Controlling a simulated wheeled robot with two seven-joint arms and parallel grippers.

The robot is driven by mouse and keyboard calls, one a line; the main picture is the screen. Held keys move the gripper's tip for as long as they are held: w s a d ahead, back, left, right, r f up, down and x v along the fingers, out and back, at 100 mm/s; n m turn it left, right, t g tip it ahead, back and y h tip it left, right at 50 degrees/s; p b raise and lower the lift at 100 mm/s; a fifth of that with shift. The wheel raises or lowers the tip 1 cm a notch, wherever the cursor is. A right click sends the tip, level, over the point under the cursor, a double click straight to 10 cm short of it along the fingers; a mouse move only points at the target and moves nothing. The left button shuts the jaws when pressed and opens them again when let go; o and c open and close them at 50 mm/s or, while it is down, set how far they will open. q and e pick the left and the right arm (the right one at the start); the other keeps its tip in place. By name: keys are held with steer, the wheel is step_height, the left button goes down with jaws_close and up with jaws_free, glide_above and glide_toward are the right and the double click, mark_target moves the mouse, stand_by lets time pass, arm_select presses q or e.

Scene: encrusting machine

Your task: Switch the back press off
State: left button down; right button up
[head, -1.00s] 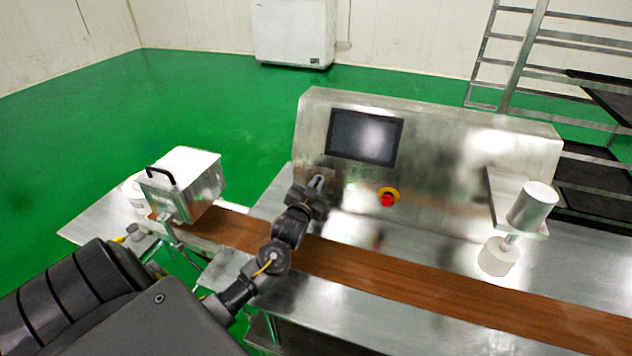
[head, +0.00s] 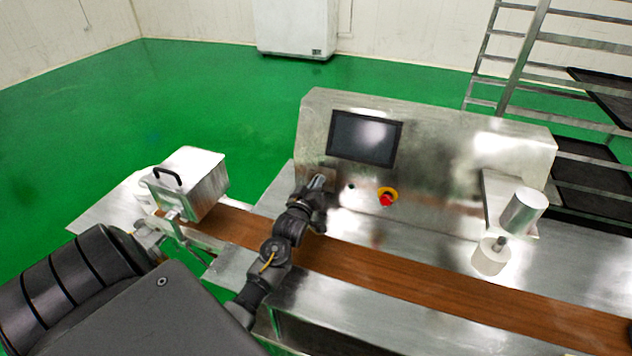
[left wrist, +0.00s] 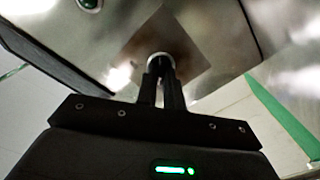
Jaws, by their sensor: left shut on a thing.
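The machine's steel control panel (head: 460,150) stands behind the belt, with a dark screen (head: 365,137) on it. My left gripper (head: 318,186) is at the panel's lower left, below and left of the screen. In the left wrist view its two fingers (left wrist: 161,78) are close together, shut on a small round switch knob (left wrist: 160,60). The knob sits on a square brownish plate (left wrist: 190,50) on the panel. The fingers hide most of the knob, so its turned position cannot be told. My right gripper does not show.
A red emergency button (head: 387,199) on a yellow ring and a small green button (head: 351,187) are right of the gripper. A brown belt (head: 420,281) runs below. A lidded metal box (head: 190,187) stands left, a white press cylinder (head: 523,211) right, a rack (head: 510,70) behind.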

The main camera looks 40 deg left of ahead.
arm_select(q)
steer(key=shift+n+p, duration=0.3)
steer(key=shift+n, duration=0.9)
steer(key=c, duration=1.5)
jaws_free()
